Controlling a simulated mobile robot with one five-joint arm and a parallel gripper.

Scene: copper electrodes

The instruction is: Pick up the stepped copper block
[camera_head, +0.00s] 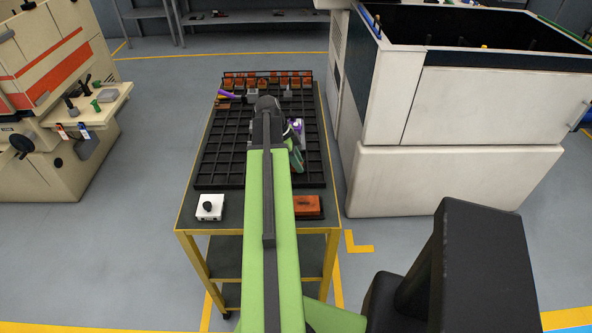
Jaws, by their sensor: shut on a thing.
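My arm reaches forward over the table, and its wrist and my gripper (296,158) are low over the right half of the black grid rack. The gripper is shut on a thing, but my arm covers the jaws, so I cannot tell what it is. An orange-brown copper block (307,205) on a dark base sits at the table's front right corner, apart from the gripper. Several copper pieces (262,82) stand in a row at the rack's far edge. They are too small to tell which one is stepped.
The black grid rack (212,172) covers most of the yellow-framed table. A white box with a dark knob (209,207) sits front left. A purple-handled item (229,94) lies at the back left. A large white machine (455,170) stands close on the right.

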